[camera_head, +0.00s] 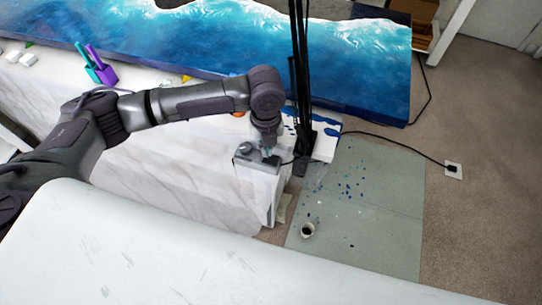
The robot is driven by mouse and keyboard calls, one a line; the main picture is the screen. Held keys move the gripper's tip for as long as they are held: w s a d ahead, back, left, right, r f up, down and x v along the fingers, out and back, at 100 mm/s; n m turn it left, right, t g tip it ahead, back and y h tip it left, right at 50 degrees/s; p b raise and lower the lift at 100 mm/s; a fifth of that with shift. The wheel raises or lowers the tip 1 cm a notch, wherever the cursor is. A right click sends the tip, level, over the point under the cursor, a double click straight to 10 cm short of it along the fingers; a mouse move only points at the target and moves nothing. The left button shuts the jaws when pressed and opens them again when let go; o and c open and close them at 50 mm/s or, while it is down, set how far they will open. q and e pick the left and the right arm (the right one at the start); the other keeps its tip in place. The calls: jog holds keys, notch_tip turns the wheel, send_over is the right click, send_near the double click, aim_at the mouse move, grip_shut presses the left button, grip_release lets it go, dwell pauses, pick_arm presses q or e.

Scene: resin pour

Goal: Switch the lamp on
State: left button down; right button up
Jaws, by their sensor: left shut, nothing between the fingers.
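My left arm comes in from the left, and its gripper (267,149) points down, shut and empty. Its fingertips are at a small grey box (245,151) on the corner of a white cloth-covered table. I cannot tell whether they touch it. A black cable runs from the box toward a tall black stand (301,90) just to the right. The top of the stand is out of view, and no lit lamp head shows. The box looks like a switch, but its details are too small to read. My right gripper is not in view.
A large blue resin panel (200,40) lies behind the arm. Purple and teal holders (101,70) stand on the white table (130,110). A spotted grey mat (385,205) with a small cup (307,230) covers the floor. A cord crosses it to an outlet (453,169).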

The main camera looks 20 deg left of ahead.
pick_arm(q)
jog(key=shift+f+b, duration=0.45)
jog(key=shift+f, duration=0.75)
dwell(1.1)
notch_tip(320, 180, up, 7)
jog(key=p, duration=0.8)
jog(key=shift+r, duration=0.1)
dwell(0.4)
